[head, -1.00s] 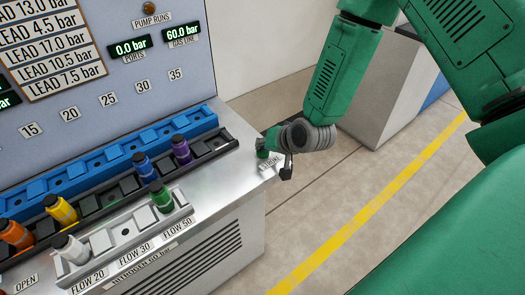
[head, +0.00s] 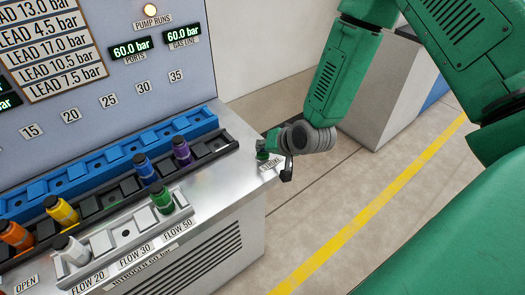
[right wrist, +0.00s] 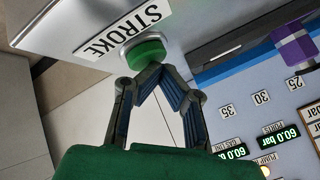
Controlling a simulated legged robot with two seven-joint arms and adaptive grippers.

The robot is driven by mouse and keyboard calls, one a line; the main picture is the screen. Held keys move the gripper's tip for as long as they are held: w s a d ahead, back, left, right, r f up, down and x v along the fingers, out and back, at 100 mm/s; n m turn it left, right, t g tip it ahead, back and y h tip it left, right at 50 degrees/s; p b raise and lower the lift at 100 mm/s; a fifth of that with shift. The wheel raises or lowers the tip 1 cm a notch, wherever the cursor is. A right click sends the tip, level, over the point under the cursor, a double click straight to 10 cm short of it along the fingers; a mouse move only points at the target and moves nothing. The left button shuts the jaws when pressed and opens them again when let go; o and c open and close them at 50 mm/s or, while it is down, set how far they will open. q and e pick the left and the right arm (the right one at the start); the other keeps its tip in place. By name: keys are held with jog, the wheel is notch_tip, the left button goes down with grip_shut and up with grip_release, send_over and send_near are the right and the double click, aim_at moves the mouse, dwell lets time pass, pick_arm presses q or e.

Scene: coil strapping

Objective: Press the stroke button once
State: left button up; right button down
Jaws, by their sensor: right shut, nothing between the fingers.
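The green stroke button (right wrist: 146,53) shows in the right wrist view, on the metal top beside the white STROKE label (right wrist: 125,30). In the head view the label (head: 270,164) lies at the right corner of the machine top, and my gripper largely covers the button. My right gripper (right wrist: 152,74) is shut and empty, its fingertips together at the button's edge. I cannot tell whether they touch it or press it down. In the head view the right gripper (head: 273,148) is over that corner. My left gripper is not in view.
The PORTS display (head: 131,48) and GAS LINE display (head: 182,34) both read 60.0 bar. The PUMP RUNS lamp (head: 150,9) looks lit. Floor right of the machine is clear.

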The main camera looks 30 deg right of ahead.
jog(key=shift+d+r+p, duration=0.1)
jog(key=shift+r+p, duration=0.3)
jog(key=shift+r, duration=0.25)
notch_tip(320, 180, up, 5)
jog(key=p, duration=0.4)
dwell(0.6)
jog(key=shift+s+f, duration=0.1)
jog(key=s+a+f+n+g, duration=0.1)
jog(key=s+f+n+g, duration=0.2)
jog(key=s, duration=0.7)
jog(key=s+a+f+n+g+h, duration=0.1)
jog(key=s+f+g, duration=0.3)
jog(key=s, duration=0.7)
jog(key=s+a+f+n+g, duration=0.15)
jog(key=s+f, duration=0.35)
jog(key=s, duration=0.5)
notch_tip(320, 180, down, 12)
jog(key=w+n+b, duration=0.1)
jog(key=n+b, duration=0.1)
jog(key=b, duration=1)
jog(key=shift+w+h+b, duration=0.2)
jog(key=shift+h+b, duration=0.1)
